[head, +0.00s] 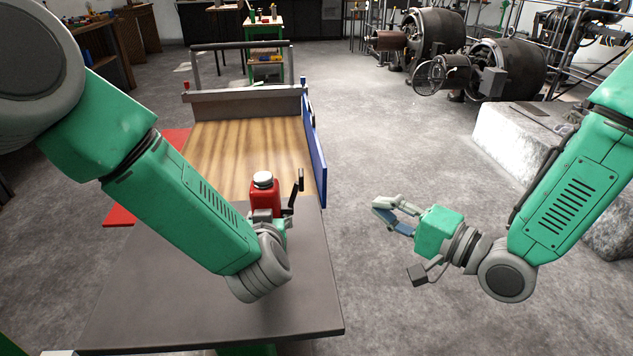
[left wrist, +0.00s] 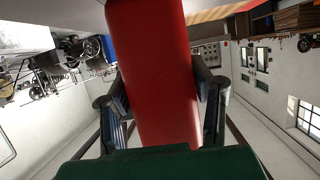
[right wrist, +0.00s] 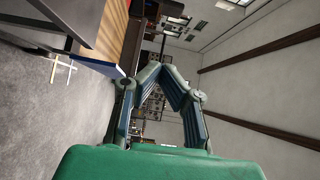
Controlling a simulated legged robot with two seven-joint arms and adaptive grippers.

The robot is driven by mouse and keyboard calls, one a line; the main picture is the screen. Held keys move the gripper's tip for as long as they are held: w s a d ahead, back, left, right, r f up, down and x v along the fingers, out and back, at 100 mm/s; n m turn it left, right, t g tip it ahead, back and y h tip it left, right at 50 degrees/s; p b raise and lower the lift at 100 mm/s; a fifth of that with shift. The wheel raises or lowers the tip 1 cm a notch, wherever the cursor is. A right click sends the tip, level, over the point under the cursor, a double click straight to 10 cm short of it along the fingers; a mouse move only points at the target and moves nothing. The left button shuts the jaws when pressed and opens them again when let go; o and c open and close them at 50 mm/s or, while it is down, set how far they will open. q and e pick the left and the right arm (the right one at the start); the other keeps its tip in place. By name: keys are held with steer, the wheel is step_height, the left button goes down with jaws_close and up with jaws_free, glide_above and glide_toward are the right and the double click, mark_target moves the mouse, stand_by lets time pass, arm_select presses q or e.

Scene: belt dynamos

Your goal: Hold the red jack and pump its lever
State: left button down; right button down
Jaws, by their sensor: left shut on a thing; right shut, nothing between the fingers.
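The red jack (head: 264,195) with a pale round top stands upright at the far edge of the dark grey tabletop (head: 200,310). Its dark lever (head: 298,186) rises on its right side, angled upward. My left gripper (head: 263,217) is shut on the jack's body, partly hidden behind my wrist. In the left wrist view the red jack body (left wrist: 155,60) fills the space between the two fingers. My right gripper (head: 381,206) is shut and empty, in the air to the right of the table and apart from the lever. Its fingertips meet in the right wrist view (right wrist: 165,74).
A wooden bench surface (head: 240,150) with a grey raised back edge lies beyond the tabletop. A blue panel (head: 315,160) stands along its right side, near the lever. A pale stone block (head: 520,140) is at right. The floor between is clear.

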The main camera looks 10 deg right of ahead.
mark_target(301, 180)
steer(key=shift+r, duration=0.35)
steer(key=shift+w, duration=0.1)
steer(key=s+a+x, duration=0.2)
steer(key=x, duration=1)
steer(key=shift+w+a, duration=0.3)
steer(key=shift+a, duration=0.1)
steer(key=shift+r, duration=0.2)
